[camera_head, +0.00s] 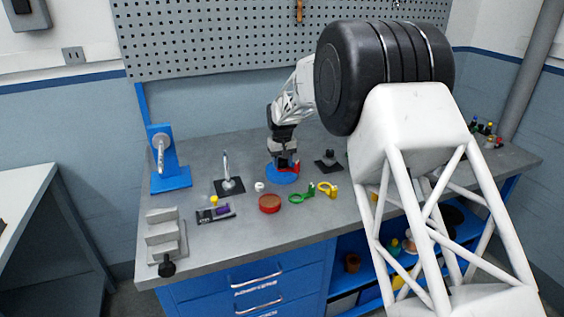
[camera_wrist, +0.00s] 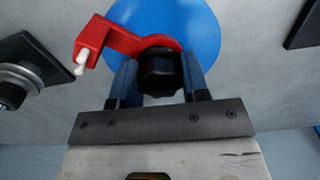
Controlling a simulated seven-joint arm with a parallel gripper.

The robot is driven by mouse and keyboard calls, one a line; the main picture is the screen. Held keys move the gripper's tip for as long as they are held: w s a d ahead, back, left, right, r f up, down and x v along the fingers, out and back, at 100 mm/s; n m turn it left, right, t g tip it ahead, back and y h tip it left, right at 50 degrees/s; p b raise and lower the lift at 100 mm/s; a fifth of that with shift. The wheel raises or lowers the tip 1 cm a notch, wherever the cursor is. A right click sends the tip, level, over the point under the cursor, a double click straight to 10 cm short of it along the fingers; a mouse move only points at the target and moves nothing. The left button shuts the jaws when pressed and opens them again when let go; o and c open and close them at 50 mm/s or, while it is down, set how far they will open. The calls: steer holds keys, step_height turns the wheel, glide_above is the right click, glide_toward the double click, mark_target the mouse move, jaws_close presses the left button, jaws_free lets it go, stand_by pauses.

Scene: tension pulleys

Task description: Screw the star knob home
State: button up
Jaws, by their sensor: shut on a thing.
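The black star knob (camera_wrist: 160,72) sits between the two blue-grey fingers of my gripper (camera_wrist: 160,82) in the wrist view, and the fingers are shut on it. Just beyond it is a red arm piece (camera_wrist: 98,38) with a ring-like end around the knob's far side and a white pin (camera_wrist: 81,62) at its other end. The red piece is over a round blue base (camera_wrist: 190,22). In the head view my gripper (camera_head: 284,160) points down over the blue base (camera_head: 281,178), and the knob is hidden. How far the knob is screwed in cannot be told.
Near the base are a black plate with an upright post (camera_head: 228,184), a red-brown round dish (camera_head: 269,204), green (camera_head: 301,194) and yellow (camera_head: 327,189) ring pieces, and a dark plate with a small block (camera_head: 328,160). A blue stand (camera_head: 170,165) is at left.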

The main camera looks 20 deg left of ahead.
steer(key=m, duration=0.6)
steer(key=shift+m, duration=0.3)
steer(key=o, duration=1.2)
steer(key=n, duration=2.3)
